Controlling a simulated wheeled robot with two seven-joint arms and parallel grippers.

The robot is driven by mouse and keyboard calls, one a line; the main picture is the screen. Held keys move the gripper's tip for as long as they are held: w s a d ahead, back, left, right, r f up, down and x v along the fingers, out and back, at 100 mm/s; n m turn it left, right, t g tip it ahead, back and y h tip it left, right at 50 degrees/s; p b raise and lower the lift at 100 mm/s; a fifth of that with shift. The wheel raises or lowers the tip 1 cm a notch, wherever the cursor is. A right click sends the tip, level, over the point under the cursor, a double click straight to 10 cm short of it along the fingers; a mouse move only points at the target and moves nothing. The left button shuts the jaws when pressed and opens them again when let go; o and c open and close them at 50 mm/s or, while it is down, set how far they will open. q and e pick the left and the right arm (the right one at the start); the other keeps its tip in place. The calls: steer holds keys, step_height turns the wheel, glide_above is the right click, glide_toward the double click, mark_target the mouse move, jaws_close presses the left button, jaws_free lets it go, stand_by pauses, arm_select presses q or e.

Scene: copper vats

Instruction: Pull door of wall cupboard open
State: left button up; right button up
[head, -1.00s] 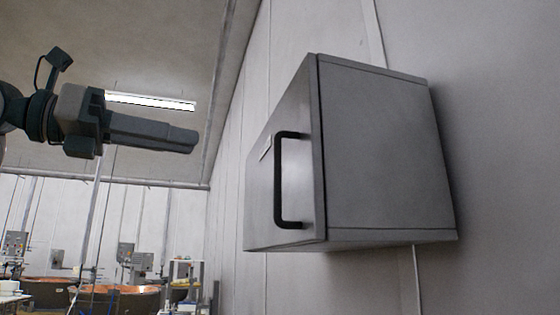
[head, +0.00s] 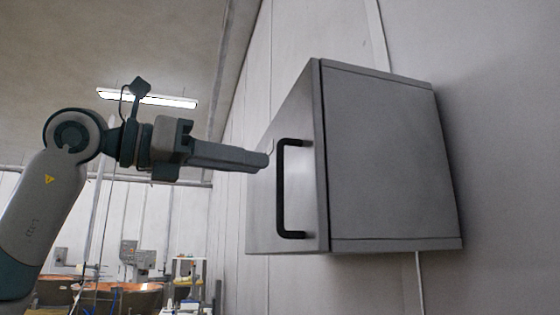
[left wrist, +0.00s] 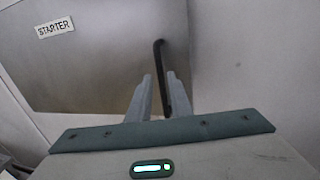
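The grey metal wall cupboard (head: 385,160) hangs on the right wall, its door (head: 308,115) closed. A black bar handle (head: 281,190) stands upright on the door near its right edge. In the left wrist view, the door (left wrist: 105,75) carries a "STARTER" label and the handle (left wrist: 160,60) runs down between the fingers' lines. My left gripper (head: 268,160) points at the handle from the left, its tips just short of it in the head view. In the left wrist view the fingers (left wrist: 161,78) are apart. Contact with the handle cannot be told. My right gripper is out of view.
Pale panelled wall (head: 500,130) surrounds the cupboard. Copper vats (head: 130,299) and equipment stand far back at lower left. A ceiling lamp (head: 175,101) is behind the arm. The space below the cupboard looks clear.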

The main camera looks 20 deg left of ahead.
arm_select(q)
steer(key=shift+p+x, duration=0.7)
steer(key=shift+x, duration=2.5)
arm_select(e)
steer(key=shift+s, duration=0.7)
arm_select(q)
jaws_close()
